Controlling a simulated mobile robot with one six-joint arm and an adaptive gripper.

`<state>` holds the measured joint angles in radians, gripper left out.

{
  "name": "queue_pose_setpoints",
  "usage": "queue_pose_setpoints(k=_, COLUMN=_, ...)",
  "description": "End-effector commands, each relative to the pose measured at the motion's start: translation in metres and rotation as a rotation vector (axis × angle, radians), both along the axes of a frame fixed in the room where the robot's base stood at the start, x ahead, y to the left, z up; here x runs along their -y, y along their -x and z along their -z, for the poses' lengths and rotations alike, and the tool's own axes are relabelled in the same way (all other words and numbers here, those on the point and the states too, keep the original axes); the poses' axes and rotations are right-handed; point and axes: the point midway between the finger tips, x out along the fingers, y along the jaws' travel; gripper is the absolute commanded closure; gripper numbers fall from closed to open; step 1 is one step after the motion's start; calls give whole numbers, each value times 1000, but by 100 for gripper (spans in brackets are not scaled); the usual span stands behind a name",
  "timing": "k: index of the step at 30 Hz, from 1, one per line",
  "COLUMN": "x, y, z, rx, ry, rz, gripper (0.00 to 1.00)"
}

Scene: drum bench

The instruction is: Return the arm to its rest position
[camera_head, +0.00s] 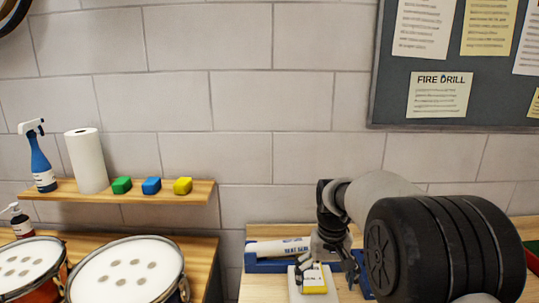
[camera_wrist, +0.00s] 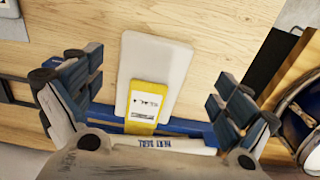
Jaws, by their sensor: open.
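My gripper (camera_head: 333,258) hangs over the right-hand bench in the head view, at the end of my arm. In the wrist view my gripper's two fingers (camera_wrist: 155,108) stand wide apart with nothing held between them. Below and between them lies a yellow block with a white label (camera_wrist: 147,104), resting on a white plate (camera_wrist: 158,62). The yellow block (camera_head: 314,281) and the white plate (camera_head: 297,291) also show under my gripper in the head view. The exact gap between fingers and block is hard to judge.
A white tube (camera_head: 280,249) lies in a blue holder (camera_head: 252,262) behind the plate. A shelf (camera_head: 110,196) at left carries a spray bottle (camera_head: 42,160), paper roll (camera_head: 86,160) and green (camera_head: 121,185), blue (camera_head: 151,186) and yellow (camera_head: 183,186) sponges. Drums (camera_head: 128,272) stand below it.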

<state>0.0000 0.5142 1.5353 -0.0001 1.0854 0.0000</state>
Motion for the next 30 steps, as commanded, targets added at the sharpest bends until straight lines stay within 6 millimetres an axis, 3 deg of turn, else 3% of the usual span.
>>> queue_pose_setpoints(k=1, x=0, y=5, z=-13, rx=20, ry=0, rz=0, gripper=4)
queue_pose_setpoints(k=11, x=0, y=58, z=-67, rx=95, ry=0, rz=1, gripper=4)
queue_pose_setpoints(k=14, x=0, y=85, z=-85, rx=128, ry=0, rz=1, gripper=4)
queue_pose_setpoints(k=19, x=1, y=150, z=-113, rx=206, ry=1, rz=1, gripper=4)
queue_pose_setpoints(k=24, x=1, y=218, z=-121, rx=287, ry=1, rz=2, gripper=4)
queue_pose_setpoints(k=30, x=1, y=279, z=-108, rx=365, ry=2, rz=2, gripper=4)
